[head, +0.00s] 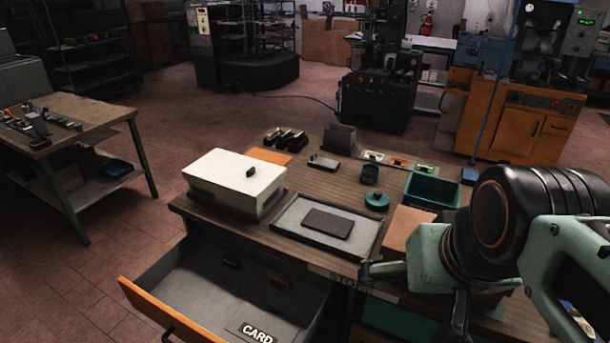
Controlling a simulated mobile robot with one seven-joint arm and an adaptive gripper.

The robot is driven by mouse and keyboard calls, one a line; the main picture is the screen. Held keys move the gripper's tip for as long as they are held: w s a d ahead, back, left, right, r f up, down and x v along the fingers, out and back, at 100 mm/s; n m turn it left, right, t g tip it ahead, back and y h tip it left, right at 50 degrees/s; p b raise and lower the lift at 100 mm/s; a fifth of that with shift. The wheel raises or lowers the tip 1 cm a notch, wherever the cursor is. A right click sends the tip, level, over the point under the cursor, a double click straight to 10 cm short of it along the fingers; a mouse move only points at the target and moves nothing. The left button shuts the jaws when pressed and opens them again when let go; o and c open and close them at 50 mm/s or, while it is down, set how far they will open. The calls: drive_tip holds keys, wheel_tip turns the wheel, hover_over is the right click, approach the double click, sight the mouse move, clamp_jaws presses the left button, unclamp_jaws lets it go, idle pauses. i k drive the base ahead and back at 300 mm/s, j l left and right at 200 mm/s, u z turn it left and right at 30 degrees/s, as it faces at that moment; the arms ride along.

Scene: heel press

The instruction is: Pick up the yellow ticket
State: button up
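I cannot make out a yellow ticket in the head view. A flat orange sheet (268,156) lies at the table's back left, behind the white box; its colour looks more orange than yellow. My arm hides part of the table's right side.
The wooden table (327,253) holds a white lidded box (222,185), a grey tray (290,240) with a dark pad (328,222), a green bin (410,190) and a brown block (404,226). An open drawer (165,318) marked CARD juts out at front left.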

sight(280, 284)
drive_tip(key=i+j+u, duration=0.1)
drive_tip(key=u, duration=0.25)
drive_tip(key=j+u, duration=0.15)
drive_tip(key=u, duration=0.2)
drive_tip(key=j+z, duration=0.45)
drive_tip(key=j, duration=0.3)
drive_tip(key=k, duration=0.55)
drive_tip(key=i, duration=0.55)
drive_tip(key=k, duration=0.55)
